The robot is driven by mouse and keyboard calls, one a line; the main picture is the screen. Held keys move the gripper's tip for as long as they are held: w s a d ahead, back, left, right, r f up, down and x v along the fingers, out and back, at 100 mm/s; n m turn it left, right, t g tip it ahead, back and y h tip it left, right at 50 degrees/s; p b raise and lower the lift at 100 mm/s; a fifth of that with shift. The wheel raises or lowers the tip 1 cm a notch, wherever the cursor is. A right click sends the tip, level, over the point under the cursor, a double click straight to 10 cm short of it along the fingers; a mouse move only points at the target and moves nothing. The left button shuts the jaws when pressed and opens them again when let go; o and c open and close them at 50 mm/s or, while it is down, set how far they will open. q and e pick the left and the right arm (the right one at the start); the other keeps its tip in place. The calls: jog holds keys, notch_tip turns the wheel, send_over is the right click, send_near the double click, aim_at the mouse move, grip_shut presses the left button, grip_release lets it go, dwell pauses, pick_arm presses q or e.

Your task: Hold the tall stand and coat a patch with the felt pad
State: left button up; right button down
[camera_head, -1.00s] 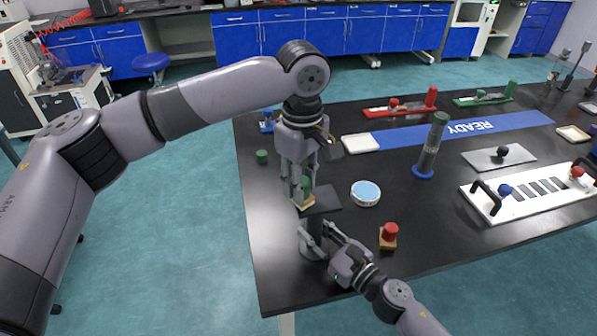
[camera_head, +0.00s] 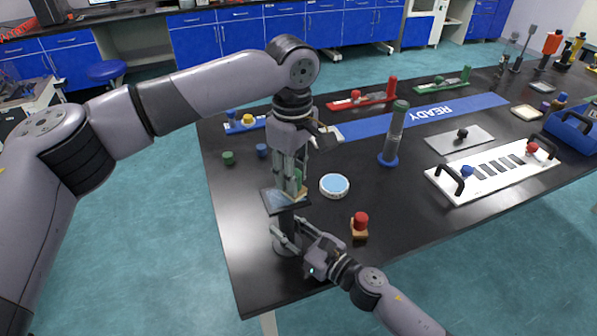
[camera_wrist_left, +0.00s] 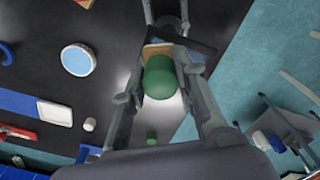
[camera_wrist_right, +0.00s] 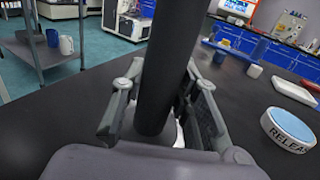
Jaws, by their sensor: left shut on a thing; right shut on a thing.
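The tall stand has a dark square top plate (camera_head: 272,203) on a dark column (camera_head: 289,230). My right gripper (camera_head: 284,238) is shut on the column, which also fills the middle of the right wrist view (camera_wrist_right: 170,65). My left gripper (camera_head: 293,190) is shut on the green handle of the felt pad (camera_head: 299,189). In the left wrist view the green handle (camera_wrist_left: 160,77) and its tan block (camera_wrist_left: 155,51) show between the fingers. The pad is at the right part of the plate; I cannot tell whether its underside touches. Any coating is not clear.
A round white dish with a blue top (camera_head: 334,186), marked RELEASE in the right wrist view (camera_wrist_right: 288,130), lies right of the stand. A red-knobbed block (camera_head: 360,224) stands nearer the front. The table's left front is clear.

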pick_arm(q)
jog(key=a, duration=0.1)
jog(key=s+a, duration=0.1)
jog(key=a, duration=0.3)
jog(key=shift+s+a, duration=0.2)
jog(key=shift+s, duration=0.15)
notch_tip(320, 180, up, 8)
dwell(0.4)
pick_arm(e)
jog(key=c, duration=1.2)
grip_release()
jog(key=shift+o, duration=0.2)
jog(key=v, duration=1.2)
